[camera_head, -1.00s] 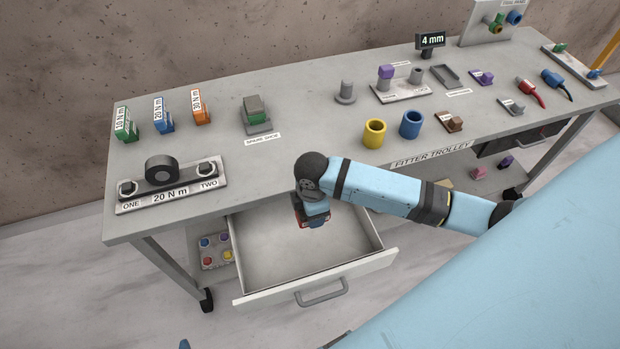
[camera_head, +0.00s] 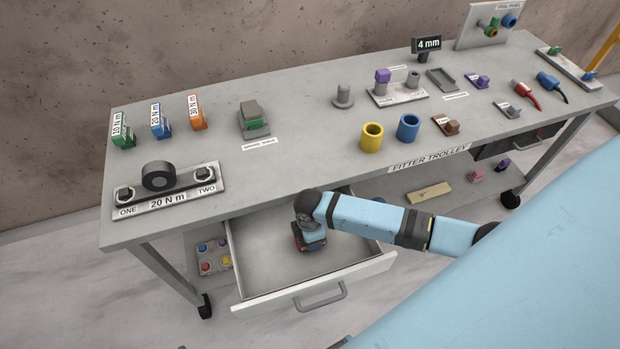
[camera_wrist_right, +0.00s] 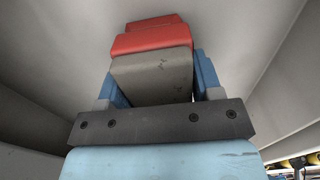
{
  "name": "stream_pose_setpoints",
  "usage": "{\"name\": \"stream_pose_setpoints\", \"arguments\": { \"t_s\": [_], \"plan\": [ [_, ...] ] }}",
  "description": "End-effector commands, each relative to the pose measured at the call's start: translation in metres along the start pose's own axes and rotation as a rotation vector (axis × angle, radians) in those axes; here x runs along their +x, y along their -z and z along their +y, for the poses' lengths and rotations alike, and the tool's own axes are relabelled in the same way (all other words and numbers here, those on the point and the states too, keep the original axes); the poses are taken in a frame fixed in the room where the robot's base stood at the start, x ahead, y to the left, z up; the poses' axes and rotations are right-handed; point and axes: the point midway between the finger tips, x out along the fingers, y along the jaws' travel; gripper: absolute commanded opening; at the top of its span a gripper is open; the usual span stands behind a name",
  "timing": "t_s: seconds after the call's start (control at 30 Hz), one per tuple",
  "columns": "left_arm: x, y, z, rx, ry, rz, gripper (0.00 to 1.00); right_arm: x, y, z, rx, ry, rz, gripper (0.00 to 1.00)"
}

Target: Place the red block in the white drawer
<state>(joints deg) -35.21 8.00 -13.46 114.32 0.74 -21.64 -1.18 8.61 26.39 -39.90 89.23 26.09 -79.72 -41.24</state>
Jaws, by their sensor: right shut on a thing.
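The white drawer (camera_head: 262,297) is pulled out from the front of the grey trolley in the head view. My right gripper (camera_head: 311,244) points down inside the drawer, toward its middle and rear. It is shut on the red block (camera_wrist_right: 150,40), which shows between the blue fingers in the wrist view with the pale drawer floor beyond. In the head view the block is mostly hidden by the gripper. I cannot tell whether it touches the drawer floor. My left gripper is not in view.
The drawer floor around the gripper is empty. The trolley top (camera_head: 285,180) above carries a torque fixture (camera_head: 170,191), a yellow cup (camera_head: 371,137), a blue cup (camera_head: 408,127) and several small parts. A tray of coloured knobs (camera_head: 213,255) sits left of the drawer.

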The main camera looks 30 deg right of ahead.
Motion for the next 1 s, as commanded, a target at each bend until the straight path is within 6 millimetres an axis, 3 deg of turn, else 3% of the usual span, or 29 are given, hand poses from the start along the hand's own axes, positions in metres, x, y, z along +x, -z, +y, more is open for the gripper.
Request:
{"name": "stream_pose_setpoints", "arguments": {
  "t_s": [0.1,0.13,0.23,0.5,0.63,1.0],
  "plan": [
    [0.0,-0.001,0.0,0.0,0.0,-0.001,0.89,0.002,0.0,0.0,0.0,0.0,0.0,0.27],
    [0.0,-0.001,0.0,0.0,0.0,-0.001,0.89,0.003,0.0,0.0,0.0,0.0,-0.001,0.64],
    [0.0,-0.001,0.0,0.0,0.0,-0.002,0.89,0.002,0.0,0.0,0.0,0.0,0.0,0.85],
    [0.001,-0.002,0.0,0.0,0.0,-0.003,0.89,0.001,0.0,0.0,0.0,0.0,0.0,0.85],
    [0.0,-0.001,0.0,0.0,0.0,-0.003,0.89,-0.009,0.0,0.001,0.0,-0.002,0.001,0.85],
    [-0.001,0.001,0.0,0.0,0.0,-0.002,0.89,-0.084,0.0,0.001,-0.001,-0.003,0.001,0.85]
  ]
}}
